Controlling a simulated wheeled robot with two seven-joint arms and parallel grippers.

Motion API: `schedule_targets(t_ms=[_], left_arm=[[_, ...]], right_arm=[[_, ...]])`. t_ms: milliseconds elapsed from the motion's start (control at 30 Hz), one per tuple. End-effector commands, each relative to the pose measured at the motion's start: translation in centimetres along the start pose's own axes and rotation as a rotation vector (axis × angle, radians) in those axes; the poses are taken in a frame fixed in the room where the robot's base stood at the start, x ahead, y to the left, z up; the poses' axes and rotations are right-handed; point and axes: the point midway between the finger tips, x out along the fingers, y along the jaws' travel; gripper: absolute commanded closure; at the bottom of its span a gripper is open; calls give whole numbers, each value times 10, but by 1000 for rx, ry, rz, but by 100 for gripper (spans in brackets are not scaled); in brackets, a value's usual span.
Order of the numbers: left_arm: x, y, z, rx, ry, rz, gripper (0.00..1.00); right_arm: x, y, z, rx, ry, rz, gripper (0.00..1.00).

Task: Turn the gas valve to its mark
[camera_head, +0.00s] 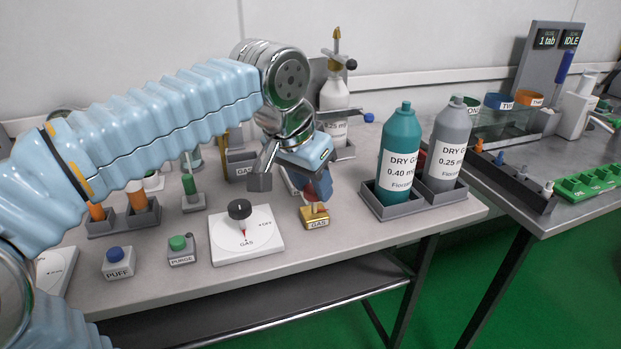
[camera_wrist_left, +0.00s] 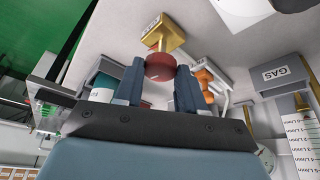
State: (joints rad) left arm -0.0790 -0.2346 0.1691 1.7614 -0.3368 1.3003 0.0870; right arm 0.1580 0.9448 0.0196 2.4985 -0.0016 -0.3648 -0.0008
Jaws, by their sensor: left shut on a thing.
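The gas valve (camera_head: 315,215) is a small brass block labelled GAS with a stem and a dark red round knob. It stands on the bench right of the white dial plate. In the left wrist view, the brass base (camera_wrist_left: 166,33) lies beyond the red knob (camera_wrist_left: 159,67). My left gripper (camera_head: 318,186) reaches down from above and is shut on the knob, with one finger (camera_wrist_left: 160,78) on each side. In the head view, the fingers mostly hide the knob. I cannot make out a mark on the valve. My right gripper is not in view.
A white plate (camera_head: 262,246) with a black knob and red pointer lies left of the valve. PURGE (camera_head: 182,252) and PUFF (camera_head: 117,265) buttons stand further left. Teal (camera_head: 399,145) and grey (camera_head: 446,140) DRY GAS bottles stand in a tray to the right. The bench front is clear.

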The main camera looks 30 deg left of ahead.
Motion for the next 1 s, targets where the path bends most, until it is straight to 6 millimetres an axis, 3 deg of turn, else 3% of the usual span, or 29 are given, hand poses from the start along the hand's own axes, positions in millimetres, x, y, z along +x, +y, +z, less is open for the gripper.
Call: schedule_targets(t_ms=[1000], left_arm=[[1, 8, -4, -887, -4, -370, 91]], right_arm=[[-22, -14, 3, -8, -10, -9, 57]])
